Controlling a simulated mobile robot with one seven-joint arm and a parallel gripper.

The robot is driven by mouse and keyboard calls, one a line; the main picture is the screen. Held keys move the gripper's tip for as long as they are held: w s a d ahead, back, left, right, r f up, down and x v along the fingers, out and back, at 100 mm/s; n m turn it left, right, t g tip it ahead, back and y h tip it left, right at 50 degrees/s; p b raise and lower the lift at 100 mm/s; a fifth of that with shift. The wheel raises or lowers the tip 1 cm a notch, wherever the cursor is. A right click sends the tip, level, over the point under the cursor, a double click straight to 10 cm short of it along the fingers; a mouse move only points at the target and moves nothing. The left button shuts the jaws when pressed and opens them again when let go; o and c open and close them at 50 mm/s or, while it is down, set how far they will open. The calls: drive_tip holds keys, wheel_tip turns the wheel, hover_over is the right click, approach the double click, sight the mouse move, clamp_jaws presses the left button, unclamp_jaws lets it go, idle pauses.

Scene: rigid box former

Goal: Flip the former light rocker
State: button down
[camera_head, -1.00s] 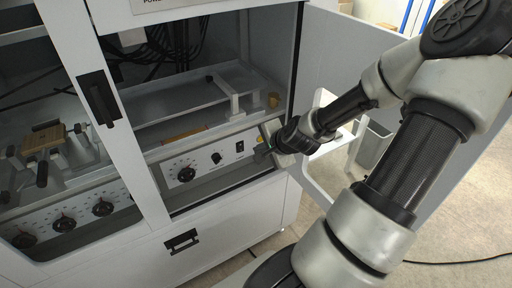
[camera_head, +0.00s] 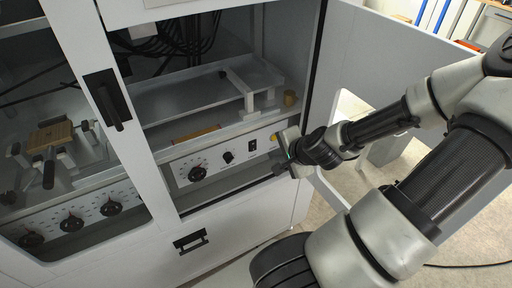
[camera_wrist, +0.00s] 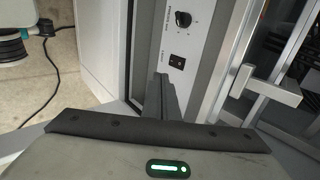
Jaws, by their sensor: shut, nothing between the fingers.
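The light rocker (camera_head: 253,144) is a small black switch on the white control panel, right of a small black knob (camera_head: 228,157). In the wrist view the rocker (camera_wrist: 177,61) sits just beyond the fingertips, below the knob (camera_wrist: 183,18) in that picture. My gripper (camera_head: 277,168) is shut and empty, to the right of and below the rocker in the head view. In the wrist view its dark closed fingers (camera_wrist: 160,76) point toward the panel, with their tips slightly left of the rocker. I see no clear contact. Which way the rocker is tipped is too small to tell.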

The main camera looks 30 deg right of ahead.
drive_tip(key=shift+f, duration=0.1)
drive_tip(key=b, duration=0.5)
approach(253, 148)
drive_tip(key=s+x, duration=0.1)
drive_tip(key=x, duration=0.5)
drive_tip(key=shift+w+f, duration=0.25)
drive_tip(key=shift+f, duration=0.35)
drive_tip(key=shift+w+f, duration=0.1)
drive_tip(key=shift+r+p, duration=0.7)
drive_tip(key=shift+r, duration=0.2)
